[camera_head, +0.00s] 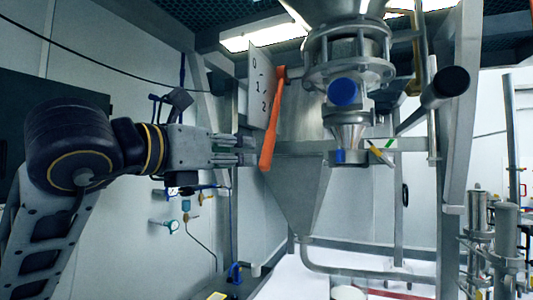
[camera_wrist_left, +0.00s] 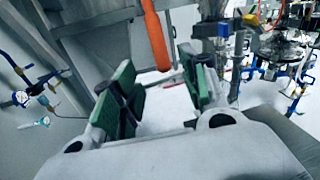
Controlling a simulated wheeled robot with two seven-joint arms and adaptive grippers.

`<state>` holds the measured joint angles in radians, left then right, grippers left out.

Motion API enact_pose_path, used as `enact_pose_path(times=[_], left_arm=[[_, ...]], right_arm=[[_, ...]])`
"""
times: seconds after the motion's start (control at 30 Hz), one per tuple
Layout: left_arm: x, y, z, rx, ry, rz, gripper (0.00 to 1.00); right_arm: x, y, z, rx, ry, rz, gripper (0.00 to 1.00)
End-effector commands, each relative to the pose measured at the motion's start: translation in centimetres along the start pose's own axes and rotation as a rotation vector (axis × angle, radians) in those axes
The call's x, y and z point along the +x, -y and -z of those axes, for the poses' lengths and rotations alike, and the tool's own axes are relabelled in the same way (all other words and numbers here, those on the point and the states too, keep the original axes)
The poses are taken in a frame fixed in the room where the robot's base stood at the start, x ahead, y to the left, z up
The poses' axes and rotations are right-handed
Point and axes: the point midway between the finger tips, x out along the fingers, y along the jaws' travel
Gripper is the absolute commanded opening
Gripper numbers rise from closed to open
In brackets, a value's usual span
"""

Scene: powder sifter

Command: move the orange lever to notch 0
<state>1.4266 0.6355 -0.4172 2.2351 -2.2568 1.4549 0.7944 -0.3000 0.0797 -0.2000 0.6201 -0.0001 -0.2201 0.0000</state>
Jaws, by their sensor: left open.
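The orange lever (camera_head: 270,125) hangs down from its upper end beside a white plate (camera_head: 258,88) marked 0, 1 and 2 from top to bottom. Its thick lower end is below the 2 mark; I cannot tell exactly which notch it sits at. My left gripper (camera_head: 248,150) comes in from the left, open, with its fingertips close to the lever's lower end. In the left wrist view the lever (camera_wrist_left: 155,35) shows ahead, between the lines of the two green-padded fingers (camera_wrist_left: 158,70). The fingers are not closed on it. My right gripper is not in view.
A steel hopper (camera_head: 300,190) stands behind the lever, with a flanged sifter body (camera_head: 348,50) and a blue round cap (camera_head: 342,92) to its right. A dark-ended bar (camera_head: 445,88) juts out at the right. Gauges and valves (camera_head: 165,225) are on the left wall.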

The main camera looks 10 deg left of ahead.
Motion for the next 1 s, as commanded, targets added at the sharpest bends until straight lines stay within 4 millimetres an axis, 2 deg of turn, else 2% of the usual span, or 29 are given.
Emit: enact_pose_path(times=[0.7,1.0], left_arm=[[9.3,0.1,-0.1,-0.001,-0.003,0.002,0.44],[11.0,0.1,0.0,0.001,-0.002,0.001,0.44]], right_arm=[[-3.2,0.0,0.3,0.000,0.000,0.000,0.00],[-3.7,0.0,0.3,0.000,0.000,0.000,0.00]])
